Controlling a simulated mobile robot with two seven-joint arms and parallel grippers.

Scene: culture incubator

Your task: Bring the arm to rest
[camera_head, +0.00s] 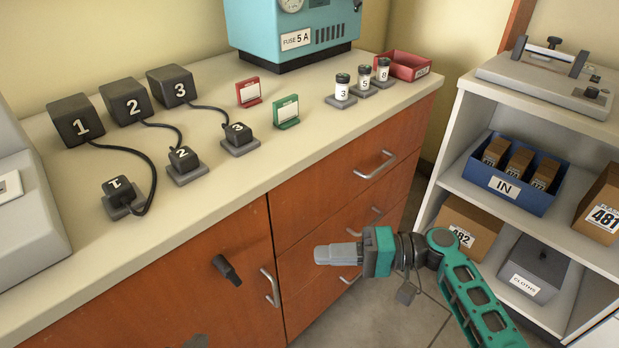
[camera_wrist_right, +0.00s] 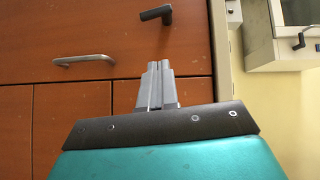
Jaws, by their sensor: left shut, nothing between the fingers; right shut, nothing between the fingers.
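My right arm comes in from the lower right in the head view. Its gripper (camera_head: 320,256) points left in front of the wooden cabinet (camera_head: 240,235), level, with nothing held. In the right wrist view the two grey fingers (camera_wrist_right: 158,66) are together and empty, with the cabinet front (camera_wrist_right: 130,25) beyond them. My left gripper cannot be made out in the head view.
A dark knob (camera_head: 227,270) and metal handles (camera_head: 270,287) stick out from the cabinet near the right gripper. Numbered blocks, red and green holders and vials stand on the counter (camera_head: 250,185). A shelf unit (camera_head: 447,150) with bins and boxes stands at right.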

